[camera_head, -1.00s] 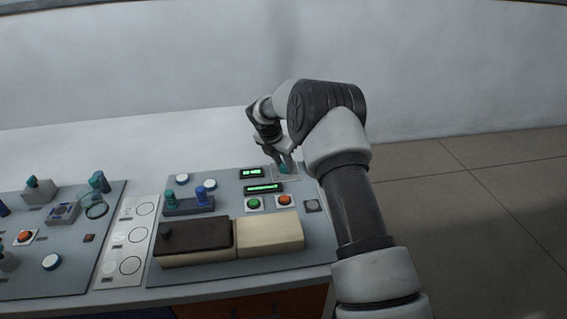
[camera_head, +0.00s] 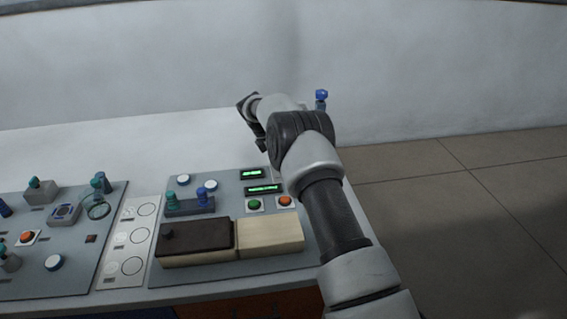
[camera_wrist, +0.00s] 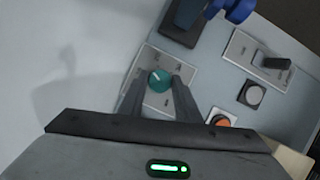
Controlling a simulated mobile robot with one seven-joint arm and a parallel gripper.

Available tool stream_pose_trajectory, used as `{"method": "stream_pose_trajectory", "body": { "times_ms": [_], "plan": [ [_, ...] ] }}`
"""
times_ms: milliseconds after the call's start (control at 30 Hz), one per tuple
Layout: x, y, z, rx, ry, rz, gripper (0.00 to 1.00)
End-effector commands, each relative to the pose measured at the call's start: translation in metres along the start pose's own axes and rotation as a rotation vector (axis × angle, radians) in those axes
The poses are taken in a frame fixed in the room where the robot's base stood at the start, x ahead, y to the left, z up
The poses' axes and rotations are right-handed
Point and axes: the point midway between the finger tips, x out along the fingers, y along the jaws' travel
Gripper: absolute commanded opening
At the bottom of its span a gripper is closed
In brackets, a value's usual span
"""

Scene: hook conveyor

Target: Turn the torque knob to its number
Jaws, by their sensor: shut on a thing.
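The teal torque knob (camera_wrist: 158,77) shows in the wrist view on a light square plate (camera_wrist: 154,102) with small marks around it. A pale pointer line runs across the knob's top. The plate's numbers are too small to read. My gripper (camera_wrist: 160,86) has one finger on each side of the knob and is shut on it. In the head view my arm hides the knob and the gripper's fingers. Two green-lit displays, an upper one (camera_head: 252,174) and a lower one (camera_head: 264,189), stand on the panel; their characters are not legible.
A green button (camera_head: 254,204) and an orange button (camera_head: 286,201) sit below the displays. A dark box (camera_head: 195,240) and a cream box (camera_head: 270,235) stand in front. A blue-topped lever (camera_head: 321,95) rises beyond my arm. A grey switch (camera_wrist: 272,63) is near the knob.

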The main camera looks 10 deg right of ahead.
Motion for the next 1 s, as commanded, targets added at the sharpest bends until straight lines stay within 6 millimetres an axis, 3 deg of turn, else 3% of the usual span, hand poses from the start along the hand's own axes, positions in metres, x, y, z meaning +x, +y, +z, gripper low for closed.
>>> {"method": "stream_pose_trajectory", "body": {
  "times_ms": [333,867,900,1000],
  "plan": [
    [0.0001,0.0019,-0.0006,0.145,0.000,-0.058,0.08],
    [-0.0005,0.0016,-0.0003,0.172,0.001,-0.071,0.08],
    [-0.0005,0.0017,-0.0003,0.172,0.001,-0.071,0.32],
    [-0.0005,0.0016,-0.0003,0.172,0.001,-0.071,0.49]
  ]
}}
